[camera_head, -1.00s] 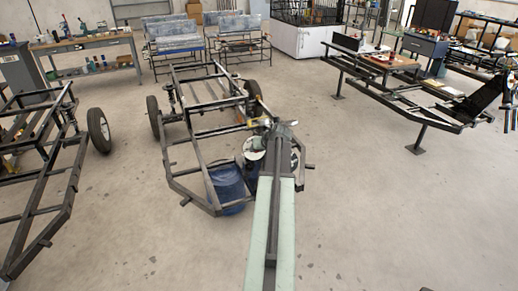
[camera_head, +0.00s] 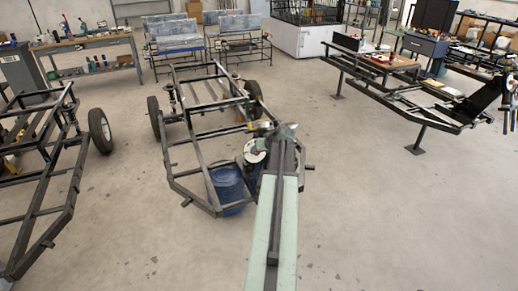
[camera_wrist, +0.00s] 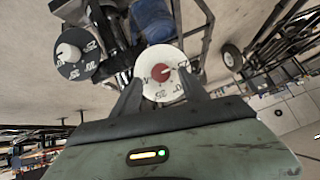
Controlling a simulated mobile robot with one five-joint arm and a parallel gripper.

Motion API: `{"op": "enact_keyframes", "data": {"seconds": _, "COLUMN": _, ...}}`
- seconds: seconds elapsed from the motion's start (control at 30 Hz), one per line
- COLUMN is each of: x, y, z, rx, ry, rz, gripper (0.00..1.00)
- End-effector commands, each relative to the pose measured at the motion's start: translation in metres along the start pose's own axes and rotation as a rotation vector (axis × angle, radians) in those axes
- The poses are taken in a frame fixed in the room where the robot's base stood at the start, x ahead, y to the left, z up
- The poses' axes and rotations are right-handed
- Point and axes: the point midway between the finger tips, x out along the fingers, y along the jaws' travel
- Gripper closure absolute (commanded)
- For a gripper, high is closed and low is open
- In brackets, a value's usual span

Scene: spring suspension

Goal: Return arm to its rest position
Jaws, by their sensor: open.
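My gripper (camera_wrist: 160,92) is open in the wrist view, with its two dark fingers spread. A white dial (camera_wrist: 160,73) with a red centre and black numbers shows between and beyond the fingers. I cannot tell whether they touch it. A second dial (camera_wrist: 77,54), black with a white knob, is to its left. In the head view my arm reaches forward from the bottom edge to the front right corner of a dark vehicle frame (camera_head: 189,187). The gripper's fingers are not clear there. A pale round part (camera_head: 255,149) shows just left of the arm's end.
A blue drum (camera_head: 227,184) stands within the frame, left of my arm. Another wheeled frame (camera_head: 55,215) is at the left and a raised frame (camera_head: 420,101) at the right. Workbenches line the back. The floor (camera_head: 390,215) right of my arm is clear.

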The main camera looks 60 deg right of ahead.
Motion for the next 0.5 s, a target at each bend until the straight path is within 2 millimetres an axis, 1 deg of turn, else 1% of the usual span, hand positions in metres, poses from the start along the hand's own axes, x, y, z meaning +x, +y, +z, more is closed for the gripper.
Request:
{"op": "enact_keyframes", "data": {"seconds": 0.03, "x": -0.019, "y": -0.002, "z": -0.004, "rx": 0.001, "ry": 0.0, "rz": 0.0, "gripper": 0.48}}
{"op": "enact_keyframes", "data": {"seconds": 0.1, "x": -0.033, "y": -0.002, "z": -0.004, "rx": 0.001, "ry": -0.001, "rz": 0.0, "gripper": 0.48}}
{"op": "enact_keyframes", "data": {"seconds": 0.2, "x": -0.045, "y": -0.001, "z": -0.002, "rx": 0.001, "ry": -0.001, "rz": 0.0, "gripper": 0.48}}
{"op": "enact_keyframes", "data": {"seconds": 0.5, "x": -0.044, "y": 0.0, "z": 0.001, "rx": -0.001, "ry": -0.001, "rz": 0.0, "gripper": 0.48}}
